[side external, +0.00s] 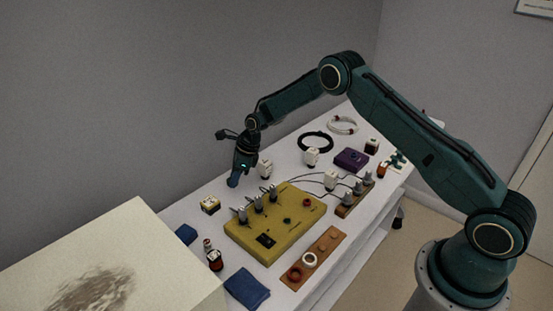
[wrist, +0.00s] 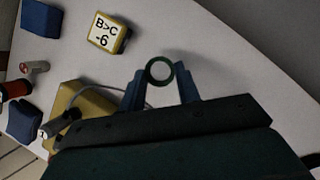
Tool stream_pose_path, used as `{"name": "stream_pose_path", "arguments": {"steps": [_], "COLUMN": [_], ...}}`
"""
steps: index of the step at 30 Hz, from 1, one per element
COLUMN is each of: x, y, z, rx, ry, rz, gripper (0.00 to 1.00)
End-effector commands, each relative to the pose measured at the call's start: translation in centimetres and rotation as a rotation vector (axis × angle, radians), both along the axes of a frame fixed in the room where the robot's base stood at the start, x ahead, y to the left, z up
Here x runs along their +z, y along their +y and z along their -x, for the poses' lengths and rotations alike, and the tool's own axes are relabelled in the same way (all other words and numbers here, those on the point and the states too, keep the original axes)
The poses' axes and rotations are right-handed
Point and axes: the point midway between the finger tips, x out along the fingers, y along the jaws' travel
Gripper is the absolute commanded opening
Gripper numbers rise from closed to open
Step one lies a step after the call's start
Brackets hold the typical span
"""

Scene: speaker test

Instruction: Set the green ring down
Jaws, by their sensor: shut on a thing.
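My gripper (wrist: 161,80) has its two blue fingers shut on the green ring (wrist: 147,72). The ring sits between the fingertips, and the bare white table shows through its hole in the wrist view. In the side external view my gripper (side external: 233,182) points down over the back part of the white table (side external: 197,185), behind the yellow box. The ring cannot be made out there. I cannot tell how high the ring is above the table.
The yellow box (side external: 287,239) bears plugs and wires. A cube marked "B>C -6" (wrist: 105,34) lies near my gripper. A wooden strip (side external: 324,251) holds a white ring (side external: 309,265) and a red ring (side external: 294,280). Bare table surrounds my fingertips.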

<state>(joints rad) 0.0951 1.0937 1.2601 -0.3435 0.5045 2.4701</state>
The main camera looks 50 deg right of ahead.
Motion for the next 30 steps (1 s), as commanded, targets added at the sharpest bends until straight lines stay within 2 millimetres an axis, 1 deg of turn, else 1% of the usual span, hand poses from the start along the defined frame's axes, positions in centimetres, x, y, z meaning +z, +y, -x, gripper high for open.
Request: {"name": "stream_pose_path", "arguments": {"steps": [5,12,15,29,30], "x": [-0.8,-3.5,-4.1,-4.6,-4.5], "y": [0.0,0.0,0.0,0.0,0.0], "z": [0.0,0.0,0.0,0.0,0.0], "rx": [-0.001,-0.001,-0.001,-0.001,-0.001], "ry": [0.002,0.002,0.001,0.001,0.001], "rz": [0.000,0.000,0.000,0.000,0.000], "gripper": [0.12,0.12,0.12,0.12,0.38]}}
